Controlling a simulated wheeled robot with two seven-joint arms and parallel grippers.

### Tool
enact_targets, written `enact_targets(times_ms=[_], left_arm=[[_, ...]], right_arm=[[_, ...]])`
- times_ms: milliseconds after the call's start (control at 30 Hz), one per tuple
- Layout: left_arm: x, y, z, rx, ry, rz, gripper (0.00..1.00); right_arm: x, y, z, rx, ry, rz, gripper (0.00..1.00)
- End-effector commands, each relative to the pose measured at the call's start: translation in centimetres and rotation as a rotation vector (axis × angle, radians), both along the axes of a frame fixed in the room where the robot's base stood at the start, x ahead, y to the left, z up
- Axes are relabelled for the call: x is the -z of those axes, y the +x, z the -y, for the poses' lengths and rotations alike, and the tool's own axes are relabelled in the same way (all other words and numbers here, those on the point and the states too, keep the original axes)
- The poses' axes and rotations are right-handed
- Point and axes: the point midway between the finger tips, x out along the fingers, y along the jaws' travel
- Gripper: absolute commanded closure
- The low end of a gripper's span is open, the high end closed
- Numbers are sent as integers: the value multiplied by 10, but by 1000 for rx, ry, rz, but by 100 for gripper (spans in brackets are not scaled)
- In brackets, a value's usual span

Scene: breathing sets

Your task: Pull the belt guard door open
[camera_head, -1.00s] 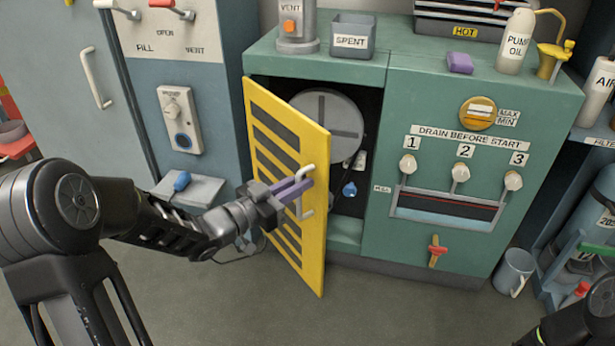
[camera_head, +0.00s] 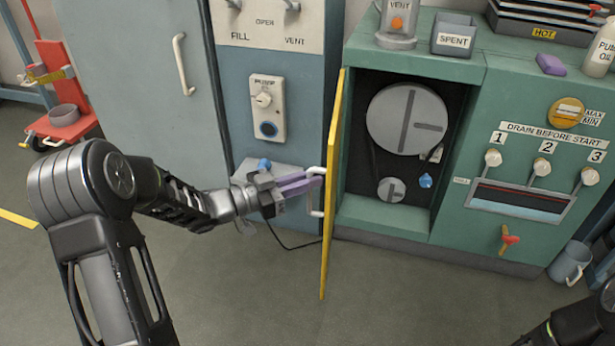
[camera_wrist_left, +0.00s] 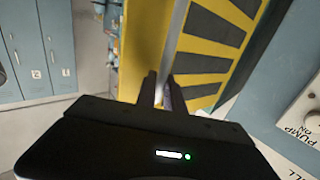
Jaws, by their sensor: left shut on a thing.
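The yellow belt guard door (camera_head: 331,190) stands swung out from the green cabinet and shows nearly edge-on. Its white handle (camera_head: 314,196) is on the left face. My left gripper (camera_head: 318,179) is shut on the handle, its purple fingers at the upper part. In the left wrist view the fingers (camera_wrist_left: 158,92) reach to the yellow-and-black slatted door (camera_wrist_left: 212,45). The opening behind the door shows a large grey pulley (camera_head: 407,119), a small pulley (camera_head: 391,189) and a blue knob (camera_head: 425,180). Only a dark part of my right arm shows at the lower right; its gripper is out of view.
A grey-blue panel with a pump switch (camera_head: 267,107) and a small ledge stands left of the door. The green cabinet (camera_head: 400,50) carries a spent bin (camera_head: 454,36). A mug (camera_head: 569,262) stands at the right. The floor (camera_head: 250,300) in front is clear.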

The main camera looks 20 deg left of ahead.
Motion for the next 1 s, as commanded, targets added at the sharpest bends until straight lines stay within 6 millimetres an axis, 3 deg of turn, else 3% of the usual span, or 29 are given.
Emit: enact_targets(times_ms=[467,500,733,1000], left_arm=[[-2,4,-3,11,1,5,100],[-3,4,-3,10,1,5,86],[-2,3,-2,14,1,4,67],[-1,2,-2,16,1,2,66]], right_arm=[[-2,-1,0,0,0,-2,41],[-2,-1,0,0,0,-2,41],[-2,-1,0,-1,0,-2,41],[-2,-1,0,-1,0,-2,41]])
